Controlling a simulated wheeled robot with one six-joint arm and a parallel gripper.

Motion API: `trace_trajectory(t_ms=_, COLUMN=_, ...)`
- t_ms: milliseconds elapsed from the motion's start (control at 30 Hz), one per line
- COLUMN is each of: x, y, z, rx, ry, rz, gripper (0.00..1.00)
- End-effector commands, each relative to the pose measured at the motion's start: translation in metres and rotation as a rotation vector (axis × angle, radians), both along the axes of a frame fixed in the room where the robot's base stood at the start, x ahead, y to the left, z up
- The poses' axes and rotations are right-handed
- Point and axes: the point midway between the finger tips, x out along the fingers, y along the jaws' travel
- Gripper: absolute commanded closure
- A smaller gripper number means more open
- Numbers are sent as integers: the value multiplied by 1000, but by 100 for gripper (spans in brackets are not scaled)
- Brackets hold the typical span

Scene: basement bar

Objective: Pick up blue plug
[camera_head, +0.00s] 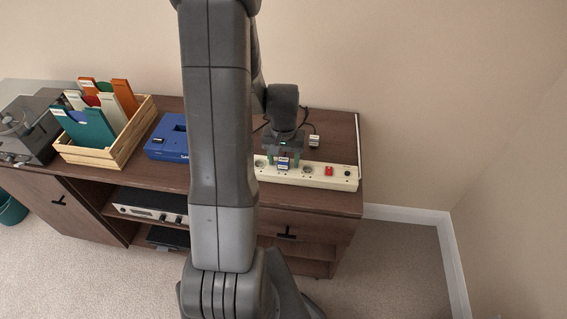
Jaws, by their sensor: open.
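The blue plug (282,166) is small and has a pale label. It sits at the cream power strip (310,178) on the right part of the dark wooden cabinet. My gripper (283,159) points down directly over the plug, with its fingers seen around or just behind it. It is open; I cannot tell whether the fingers touch the plug. The gripper hides part of the strip's back edge and the plug's upper part.
A whitish plug (314,141) on a dark cable lies behind the strip. The strip has a red switch (328,171). Left are a blue box (170,140), a wooden crate (88,154) of folders and a turntable (25,125). The cabinet's right end (340,128) is mostly clear.

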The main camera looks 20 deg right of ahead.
Motion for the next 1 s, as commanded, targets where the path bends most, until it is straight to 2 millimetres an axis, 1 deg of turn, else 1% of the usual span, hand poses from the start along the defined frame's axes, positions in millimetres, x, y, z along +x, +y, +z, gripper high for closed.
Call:
trace_trajectory(t_ms=33, x=0, y=0, z=0, rx=0, ry=0, rz=0, gripper=44)
trace_trajectory(t_ms=100, x=0, y=0, z=0, rx=0, ry=0, rz=0, gripper=57)
trace_trajectory(t_ms=167, x=0, y=0, z=0, rx=0, ry=0, rz=0, gripper=69)
trace_trajectory(t_ms=200, x=0, y=0, z=0, rx=0, ry=0, rz=0, gripper=77)
trace_trajectory(t_ms=267, x=0, y=0, z=0, rx=0, ry=0, rz=0, gripper=89)
trace_trajectory(t_ms=300, x=0, y=0, z=0, rx=0, ry=0, rz=0, gripper=92)
trace_trajectory(t_ms=533, x=0, y=0, z=1, rx=-1, ry=-1, rz=0, gripper=92)
trace_trajectory(t_ms=667, x=1, y=-1, z=9, rx=-3, ry=-4, rz=0, gripper=92)
trace_trajectory(t_ms=767, x=1, y=-1, z=23, rx=-3, ry=-5, rz=0, gripper=92)
trace_trajectory(t_ms=1000, x=1, y=-1, z=66, rx=-5, ry=-5, rz=-1, gripper=92)
